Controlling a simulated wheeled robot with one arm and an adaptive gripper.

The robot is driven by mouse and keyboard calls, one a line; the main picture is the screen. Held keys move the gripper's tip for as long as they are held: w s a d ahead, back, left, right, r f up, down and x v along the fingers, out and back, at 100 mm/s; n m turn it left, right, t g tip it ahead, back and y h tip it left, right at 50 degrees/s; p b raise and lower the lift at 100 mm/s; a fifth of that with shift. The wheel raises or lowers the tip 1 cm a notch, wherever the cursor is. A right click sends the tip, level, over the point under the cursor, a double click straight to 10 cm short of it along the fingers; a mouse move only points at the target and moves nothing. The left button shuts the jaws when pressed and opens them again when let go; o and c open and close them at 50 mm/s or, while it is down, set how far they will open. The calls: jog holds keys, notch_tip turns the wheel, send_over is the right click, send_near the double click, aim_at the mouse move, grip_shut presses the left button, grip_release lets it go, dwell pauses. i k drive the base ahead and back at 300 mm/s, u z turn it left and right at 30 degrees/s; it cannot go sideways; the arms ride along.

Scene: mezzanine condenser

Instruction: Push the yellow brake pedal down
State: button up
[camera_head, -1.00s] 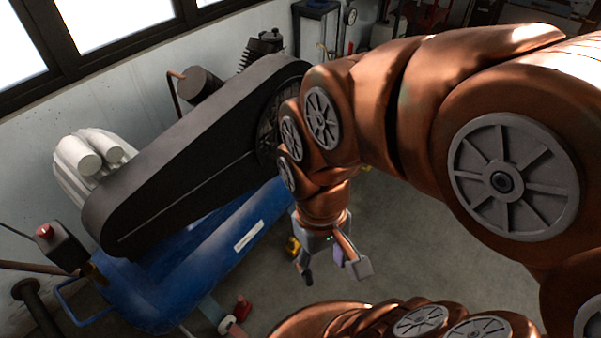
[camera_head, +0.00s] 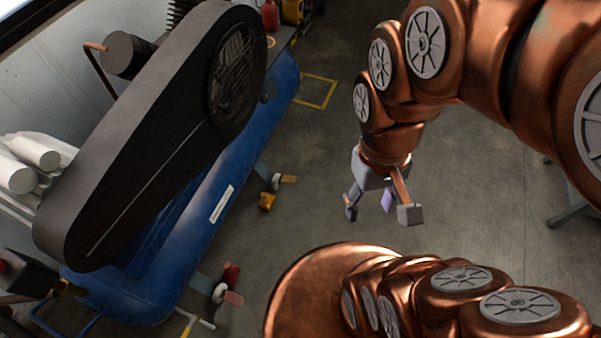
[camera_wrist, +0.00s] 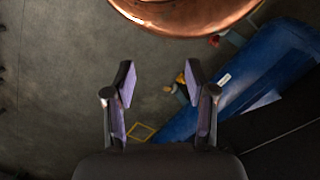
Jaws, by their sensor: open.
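The yellow brake pedal (camera_head: 267,201) is a small block low beside a caster at the right side of the blue compressor tank. It also shows in the wrist view (camera_wrist: 181,78), just inside the right finger's tip and partly by its edge. My gripper (camera_head: 381,213) is open and empty, pointing down over the floor to the right of the pedal and apart from it in the head view.
The blue tank (camera_head: 222,205) carries a large black belt guard (camera_head: 150,150). A red pedal (camera_head: 231,275) sits by a nearer caster (camera_head: 220,292). Yellow floor markings (camera_head: 318,92) lie behind. The concrete floor right of the tank is mostly clear.

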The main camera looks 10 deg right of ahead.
aim_at(288, 178)
jog(key=k, duration=0.65)
jog(key=u, duration=0.1)
jog(key=i, duration=1.1)
jog(key=u, duration=0.65)
